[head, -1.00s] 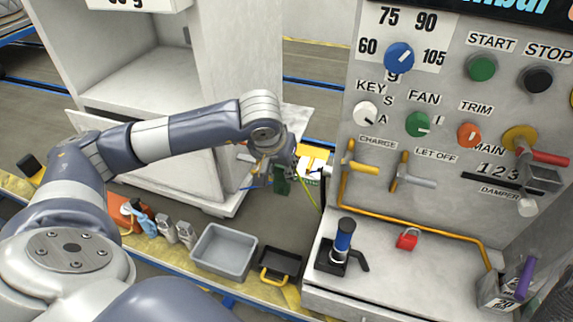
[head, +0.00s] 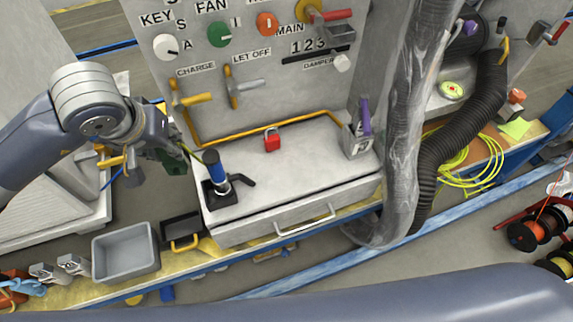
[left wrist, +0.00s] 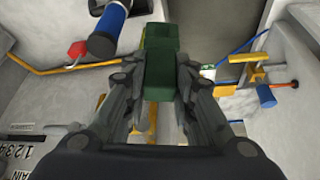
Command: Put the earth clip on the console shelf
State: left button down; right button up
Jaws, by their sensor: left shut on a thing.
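My left gripper (head: 168,150) is shut on a dark green clip, the earth clip (head: 174,161), just off the left edge of the console shelf. In the left wrist view the green clip (left wrist: 160,62) is between the two fingers (left wrist: 160,85). A thin yellow-green lead runs from it towards the shelf in the head view. The console shelf (head: 310,165) is a pale ledge below the console panel. A blue-handled device (head: 213,168) stands on its left end and a red padlock (head: 271,141) lies near its back. My right gripper is not in view.
A purple-handled item in a grey holder (head: 358,138) is at the shelf's right end. The shelf's middle and front are clear. A grey bin (head: 125,252) and a black tray (head: 181,231) are below left. A thick hose (head: 403,130) hangs right of the shelf.

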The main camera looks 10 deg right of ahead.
aim_at(260, 185)
jog(key=k+j+z, duration=0.15)
jog(key=k+z, duration=0.25)
jog(key=k, duration=0.4)
jog(key=z, duration=0.75)
